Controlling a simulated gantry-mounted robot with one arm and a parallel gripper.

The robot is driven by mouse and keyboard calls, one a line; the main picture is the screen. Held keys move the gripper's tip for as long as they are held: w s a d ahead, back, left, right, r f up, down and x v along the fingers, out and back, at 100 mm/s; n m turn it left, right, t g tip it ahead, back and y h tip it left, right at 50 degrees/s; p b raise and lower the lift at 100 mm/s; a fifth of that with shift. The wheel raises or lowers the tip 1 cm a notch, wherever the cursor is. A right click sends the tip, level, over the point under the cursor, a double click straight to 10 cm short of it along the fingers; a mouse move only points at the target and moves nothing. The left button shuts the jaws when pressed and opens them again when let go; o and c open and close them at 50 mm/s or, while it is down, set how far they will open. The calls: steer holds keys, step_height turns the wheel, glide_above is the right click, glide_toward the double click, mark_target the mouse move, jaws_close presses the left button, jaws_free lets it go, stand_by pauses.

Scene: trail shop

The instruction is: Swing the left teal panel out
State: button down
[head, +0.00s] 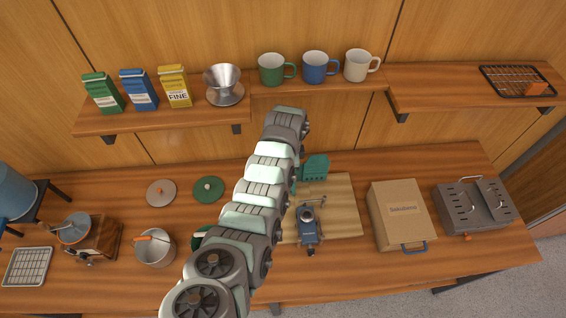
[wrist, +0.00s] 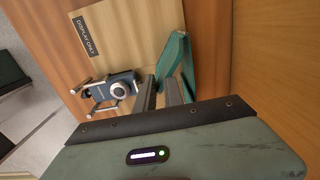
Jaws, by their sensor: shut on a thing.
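A teal windscreen (head: 315,168) stands at the back of a pale wooden board (head: 346,209). Its left part is mostly hidden behind my arm in the head view. In the wrist view, teal panels (wrist: 174,54) rise just beyond my gripper (wrist: 168,92). My gripper is shut on the left teal panel, with the fingers close together at its near edge. The exact contact is partly hidden. In the head view my arm covers the gripper. A small blue stove (head: 309,224) stands on the board in front of the windscreen; it also shows in the wrist view (wrist: 121,87).
A cardboard box (head: 402,214) and a grey metal stove (head: 474,205) stand to the right. A pot (head: 155,249) and a green lid (head: 208,189) are to the left. A shelf (head: 318,83) with mugs overhangs behind. Bare board lies right of the blue stove.

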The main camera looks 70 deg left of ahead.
steer(key=shift+s+d, duration=0.2)
steer(key=shift+s, duration=0.25)
steer(key=shift+s+d, duration=0.2)
steer(key=shift+s, duration=0.35)
steer(key=shift+s+d+p, duration=0.1)
steer(key=shift+s+p, duration=0.2)
steer(key=shift+s, duration=0.8)
steer(key=shift+s+a, duration=0.15)
steer(key=shift+s, duration=0.35)
steer(key=shift+s+a, duration=0.15)
steer(key=shift+s, duration=0.35)
